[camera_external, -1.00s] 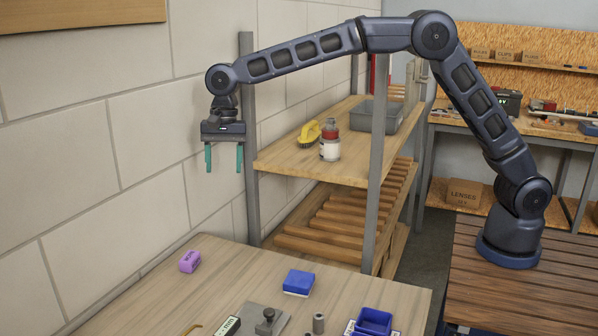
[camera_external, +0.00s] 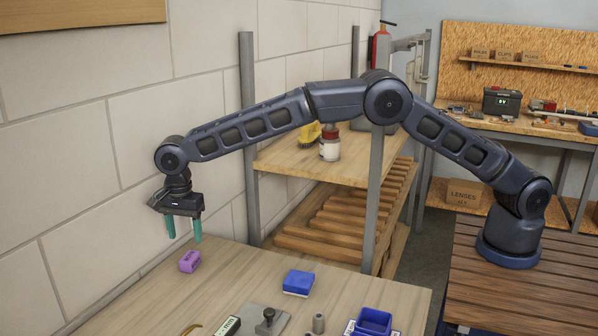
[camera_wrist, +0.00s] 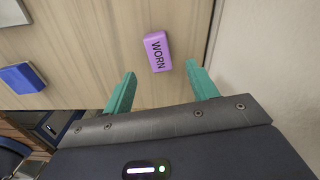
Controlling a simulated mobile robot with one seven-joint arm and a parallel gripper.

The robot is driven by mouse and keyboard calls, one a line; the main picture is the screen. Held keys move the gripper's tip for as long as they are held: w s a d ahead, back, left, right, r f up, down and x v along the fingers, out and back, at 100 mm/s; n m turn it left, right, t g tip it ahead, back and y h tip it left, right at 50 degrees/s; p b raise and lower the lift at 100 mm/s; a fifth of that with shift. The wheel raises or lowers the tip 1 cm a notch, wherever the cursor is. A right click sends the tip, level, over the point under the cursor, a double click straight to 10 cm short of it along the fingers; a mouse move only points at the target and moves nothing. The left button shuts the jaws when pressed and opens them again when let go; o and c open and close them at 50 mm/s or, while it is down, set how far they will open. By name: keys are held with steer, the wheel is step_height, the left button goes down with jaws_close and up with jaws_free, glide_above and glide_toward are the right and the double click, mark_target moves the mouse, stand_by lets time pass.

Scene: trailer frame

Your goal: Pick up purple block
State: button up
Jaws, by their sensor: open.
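The purple block (camera_external: 190,261) lies on the wooden table, near its far left edge by the wall. In the wrist view the purple block (camera_wrist: 157,51) shows the dark word "WORN" and lies beyond the fingertips, roughly between their lines. My gripper (camera_external: 184,239) points down above the block, with its green fingers apart and nothing between them. The fingertips (camera_wrist: 161,68) also show in the wrist view, apart from the block. The block is fully visible there.
A blue block (camera_external: 298,282) lies on the table (camera_external: 245,265) to the right. A metal plate with a knob (camera_external: 266,318), a small grey cylinder (camera_external: 319,322) and a blue bin (camera_external: 373,321) are nearer the front. The wall (camera_wrist: 265,50) runs close beside the purple block.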

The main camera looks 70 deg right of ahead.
mark_target(189, 256)
steer(key=shift+s+d+f, duration=0.1)
steer(key=shift+f, duration=3.9)
steer(key=c, duration=1.1)
